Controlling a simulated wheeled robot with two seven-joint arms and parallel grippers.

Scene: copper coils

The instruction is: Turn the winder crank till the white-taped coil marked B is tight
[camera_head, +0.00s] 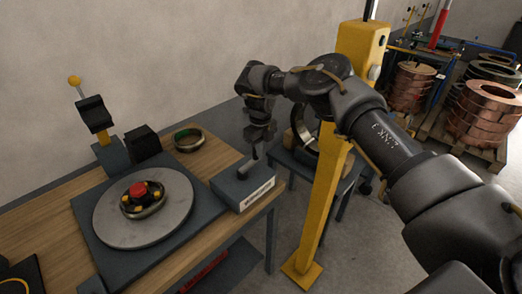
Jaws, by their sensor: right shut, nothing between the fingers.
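My right gripper (256,150) points down over the right end of the bench, shut, close to the upright handle on a grey box (230,187) with a white label. I cannot tell whether it touches the handle or whether this handle is the winder crank. A round grey turntable (110,225) lies on a dark plate to the left. A small dark coil (130,209) with yellow bits sits on it around a red hub (139,189). I cannot make out white tape or a letter B. My left gripper is out of view.
A ring-shaped coil with green (188,139) lies at the bench's back. A stand with a yellow-knobbed lever (74,81) rises at back left. A yellow post (322,205) stands right of the bench. Copper coils (486,112) are stacked on pallets at far right.

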